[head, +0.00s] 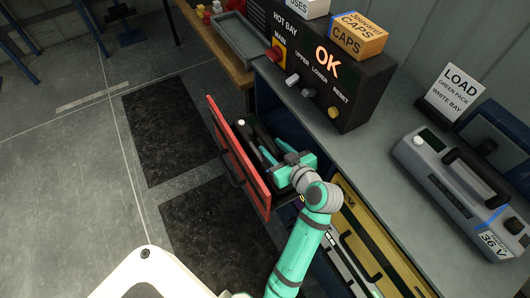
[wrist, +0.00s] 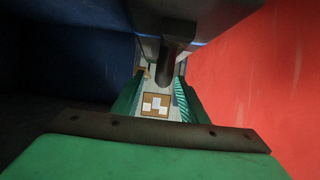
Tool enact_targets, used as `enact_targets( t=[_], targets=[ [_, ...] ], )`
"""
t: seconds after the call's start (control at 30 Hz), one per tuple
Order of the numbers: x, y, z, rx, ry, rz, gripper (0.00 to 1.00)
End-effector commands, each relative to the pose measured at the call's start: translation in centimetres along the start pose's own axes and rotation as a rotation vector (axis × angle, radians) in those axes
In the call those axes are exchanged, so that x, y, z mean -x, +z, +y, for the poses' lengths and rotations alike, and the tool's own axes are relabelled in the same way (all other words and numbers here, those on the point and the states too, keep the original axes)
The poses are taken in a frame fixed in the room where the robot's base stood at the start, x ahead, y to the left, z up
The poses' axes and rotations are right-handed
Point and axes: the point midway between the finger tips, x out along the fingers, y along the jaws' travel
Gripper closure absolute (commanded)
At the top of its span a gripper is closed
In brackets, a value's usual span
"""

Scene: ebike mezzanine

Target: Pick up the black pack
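The black pack (head: 252,132) sits in an open drawer with a red front (head: 238,155), left of centre in the head view. It is dark with a small white knob at its far end; my gripper hides its near part. My gripper (head: 268,157) is over the drawer, with teal fingers down at the pack's handle. In the wrist view the two fingers (wrist: 160,92) stand apart. A dark bar (wrist: 169,65), apparently the handle, shows between them, with a gap visible on its left. Contact on the right side cannot be told.
The red front shows close on the right in the wrist view (wrist: 270,70), a blue wall (wrist: 70,60) on the left. A yellow drawer (head: 375,240) is beside my arm. The worktop holds a control box (head: 325,75) lit OK and a grey pack (head: 455,190). Floor left of the drawer is clear.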

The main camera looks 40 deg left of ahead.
Motion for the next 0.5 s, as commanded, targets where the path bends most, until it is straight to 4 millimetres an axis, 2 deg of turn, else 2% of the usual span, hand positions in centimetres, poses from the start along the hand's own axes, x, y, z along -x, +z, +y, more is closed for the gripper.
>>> enact_targets(
  t=[0.17,0.4,0.5],
  targets=[
    [-1.4,-0.3,-0.3,0.0,-0.003,0.001,0.61],
    [-4.6,-0.6,-0.4,-0.001,-0.001,0.0,0.61],
    [-5.1,-0.6,-0.3,-0.002,0.0,0.0,0.61]
  ],
)
